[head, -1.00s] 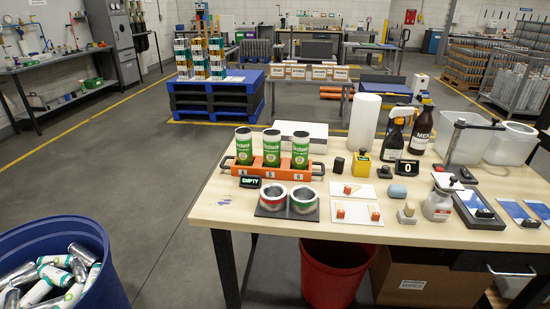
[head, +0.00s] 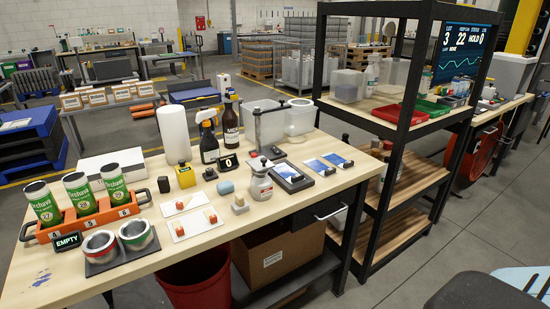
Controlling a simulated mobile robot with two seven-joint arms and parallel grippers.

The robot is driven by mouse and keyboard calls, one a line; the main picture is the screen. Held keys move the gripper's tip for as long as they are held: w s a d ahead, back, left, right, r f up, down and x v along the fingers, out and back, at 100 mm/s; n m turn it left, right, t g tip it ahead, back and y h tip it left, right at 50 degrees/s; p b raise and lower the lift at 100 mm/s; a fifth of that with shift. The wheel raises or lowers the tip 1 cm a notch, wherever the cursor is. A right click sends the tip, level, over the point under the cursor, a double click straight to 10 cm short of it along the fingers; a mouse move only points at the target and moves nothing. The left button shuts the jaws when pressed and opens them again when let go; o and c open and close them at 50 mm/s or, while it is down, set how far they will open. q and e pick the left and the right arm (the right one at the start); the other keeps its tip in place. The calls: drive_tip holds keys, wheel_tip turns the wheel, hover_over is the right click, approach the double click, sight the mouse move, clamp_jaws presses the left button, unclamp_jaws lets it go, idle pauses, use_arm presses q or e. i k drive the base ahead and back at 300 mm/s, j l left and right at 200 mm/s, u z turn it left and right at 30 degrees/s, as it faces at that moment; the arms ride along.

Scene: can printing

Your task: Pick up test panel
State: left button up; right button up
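Flat blue-and-white panels lie on the right part of the wooden table in the head view. I cannot tell which of these is the test panel. Neither of my grippers is in view.
An orange can rack (head: 90,218) is at left. A black-framed shelf (head: 393,160) stands right of the table. Grey floor (head: 420,265) is open at lower right.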

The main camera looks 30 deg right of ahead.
sight(290, 175)
drive_tip(key=i+j+z, duration=0.1)
drive_tip(key=z, duration=0.85)
drive_tip(key=k+j, duration=0.05)
